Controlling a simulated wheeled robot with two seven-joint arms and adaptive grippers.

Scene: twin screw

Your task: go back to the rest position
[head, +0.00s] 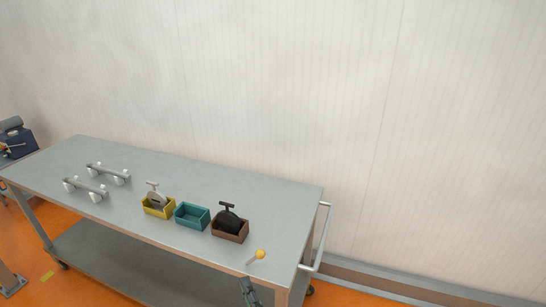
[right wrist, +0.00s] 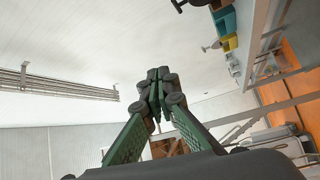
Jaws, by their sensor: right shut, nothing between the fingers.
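My right gripper (head: 249,291) shows at the bottom of the head view, just in front of the near edge of the grey table (head: 262,195). In the right wrist view its green fingers (right wrist: 156,82) meet at the tips and hold nothing. My left gripper is not in view. A yellow-headed piece with a short pale shaft (head: 260,254) lies on the table near its front right corner, above my right gripper in the picture.
A yellow box (head: 158,212) holds a grey T-handled piece, a teal box (head: 192,216) looks empty, and a brown box (head: 230,234) holds a black T-handled piece. Two bars with white knobs (head: 86,189) stand left. A rail (head: 322,238) lines the right end.

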